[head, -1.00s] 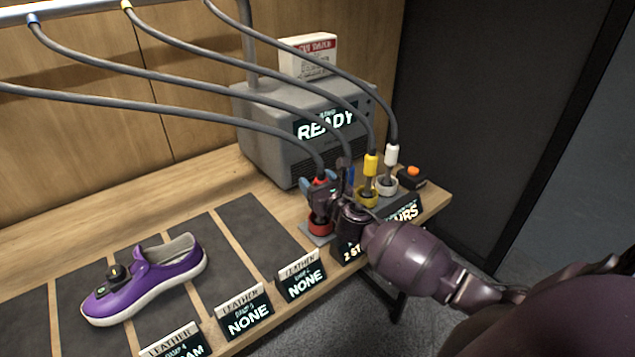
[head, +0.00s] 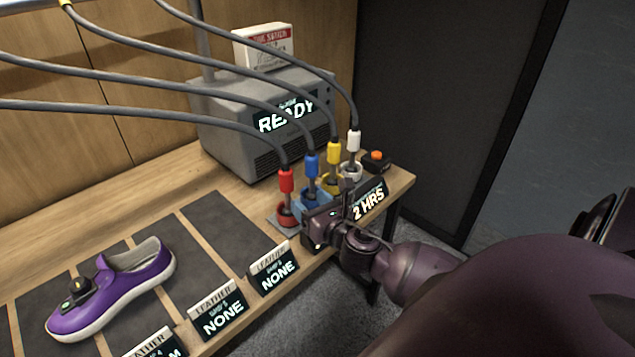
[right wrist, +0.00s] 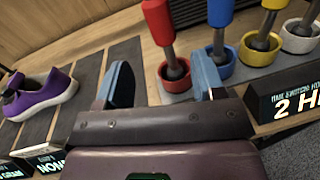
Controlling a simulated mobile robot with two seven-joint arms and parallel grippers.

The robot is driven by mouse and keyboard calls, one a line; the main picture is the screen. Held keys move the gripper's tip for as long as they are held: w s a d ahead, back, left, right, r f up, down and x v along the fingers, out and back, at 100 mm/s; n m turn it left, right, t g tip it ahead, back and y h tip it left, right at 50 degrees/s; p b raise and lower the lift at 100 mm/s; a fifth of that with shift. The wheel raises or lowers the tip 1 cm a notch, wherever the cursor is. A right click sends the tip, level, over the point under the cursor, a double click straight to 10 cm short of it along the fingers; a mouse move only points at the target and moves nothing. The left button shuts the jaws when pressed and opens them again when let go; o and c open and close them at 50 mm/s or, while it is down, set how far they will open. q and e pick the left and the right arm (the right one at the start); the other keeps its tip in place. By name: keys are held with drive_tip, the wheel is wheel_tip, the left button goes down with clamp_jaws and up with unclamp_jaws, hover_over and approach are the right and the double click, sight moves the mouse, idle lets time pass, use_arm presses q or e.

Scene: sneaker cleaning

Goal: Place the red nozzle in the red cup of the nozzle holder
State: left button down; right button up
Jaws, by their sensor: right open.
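The red nozzle (head: 286,182) stands upright on its grey hose with its lower end inside the red cup (head: 288,219) of the nozzle holder. In the right wrist view, the red nozzle (right wrist: 158,22) has its stem down in the red cup (right wrist: 180,84). My right gripper (right wrist: 160,78) is open and empty. Its two blue fingers appear on either side of the red cup in that view, apart from the nozzle. In the head view my right gripper (head: 318,218) is at the front of the holder, its fingers hard to make out. My left gripper is not in view.
Blue (head: 311,166), yellow (head: 334,153) and white (head: 353,141) nozzles stand in neighbouring cups. A grey machine (head: 255,120) reads READY behind them. A purple sneaker (head: 120,290) lies on a dark mat at left. Small signs line the front edge. Hoses hang overhead.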

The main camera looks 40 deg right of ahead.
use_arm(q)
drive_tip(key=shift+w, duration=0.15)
use_arm(e)
drive_tip(key=s+a+f+m+g, duration=0.2)
drive_tip(key=s+f+m, duration=0.3)
drive_tip(key=m, duration=0.6)
drive_tip(key=s+a+f+m+g+y, duration=0.1)
drive_tip(key=s+a+f+m+g, duration=0.1)
drive_tip(key=s+f+m, duration=0.4)
drive_tip(key=s+a+f+m+g, duration=0.2)
drive_tip(key=s+a+f+m, duration=0.2)
drive_tip(key=m, duration=1.2)
wheel_tip(320, 180, down, 2)
drive_tip(key=s, duration=0.3)
drive_tip(key=shift+a+f, duration=0.2)
drive_tip(key=shift+a, duration=0.15)
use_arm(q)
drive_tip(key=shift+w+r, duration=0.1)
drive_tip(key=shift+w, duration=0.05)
